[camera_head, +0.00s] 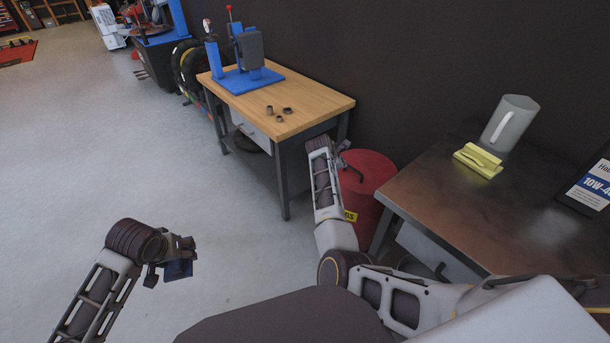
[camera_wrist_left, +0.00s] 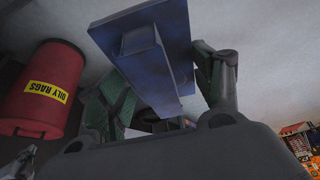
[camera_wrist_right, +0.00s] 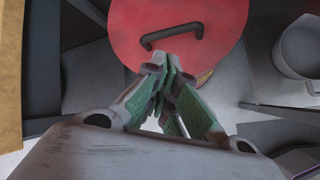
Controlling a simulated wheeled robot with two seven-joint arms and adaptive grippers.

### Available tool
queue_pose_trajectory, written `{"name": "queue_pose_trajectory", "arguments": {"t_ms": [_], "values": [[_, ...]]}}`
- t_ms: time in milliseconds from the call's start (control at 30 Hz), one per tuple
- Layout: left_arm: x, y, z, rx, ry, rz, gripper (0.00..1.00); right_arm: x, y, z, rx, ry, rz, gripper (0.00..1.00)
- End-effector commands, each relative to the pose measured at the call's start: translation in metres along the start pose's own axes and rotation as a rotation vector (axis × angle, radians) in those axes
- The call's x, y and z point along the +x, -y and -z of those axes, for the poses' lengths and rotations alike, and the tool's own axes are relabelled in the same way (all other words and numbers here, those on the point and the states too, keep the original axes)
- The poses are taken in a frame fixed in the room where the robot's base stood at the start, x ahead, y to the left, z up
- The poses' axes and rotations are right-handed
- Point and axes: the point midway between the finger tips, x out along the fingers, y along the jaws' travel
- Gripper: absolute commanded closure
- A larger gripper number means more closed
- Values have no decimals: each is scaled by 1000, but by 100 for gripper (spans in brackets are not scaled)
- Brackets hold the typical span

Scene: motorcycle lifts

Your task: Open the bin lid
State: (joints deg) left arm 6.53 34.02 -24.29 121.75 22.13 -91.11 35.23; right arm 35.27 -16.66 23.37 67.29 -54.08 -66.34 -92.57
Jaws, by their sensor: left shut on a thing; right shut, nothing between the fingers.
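The red bin (camera_head: 372,168) stands on the floor between the two tables, partly hidden by my right arm. In the left wrist view the bin (camera_wrist_left: 45,98) carries a yellow OILY RAGS label. In the right wrist view its round red lid (camera_wrist_right: 215,20) lies flat and looks closed, with a dark bar handle (camera_wrist_right: 172,36) on top. My right gripper (camera_wrist_right: 168,72) is shut and empty, its tips close to the handle; contact cannot be told. My left gripper (camera_head: 180,258) is shut on a blue flat object (camera_wrist_left: 150,50), held over open floor left of the bin.
A wooden-topped workbench (camera_head: 310,105) with a blue press (camera_head: 245,65) and several small metal rings stands behind. A dark metal table (camera_head: 440,215) at right holds a jug (camera_head: 510,122), a yellow block (camera_head: 478,160) and an oil container (camera_head: 592,187).

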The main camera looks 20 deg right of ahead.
Motion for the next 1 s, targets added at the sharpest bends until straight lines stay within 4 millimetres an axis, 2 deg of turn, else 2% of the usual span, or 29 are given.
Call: {"name": "queue_pose_trajectory", "arguments": {"t_ms": [600,1000], "values": [[0,0,0,-8,-1,-2,57,-3,28,-10,-481,6,137,100],[0,0,0,-10,-1,-2,57,-3,30,-10,-559,-1,144,100]]}}
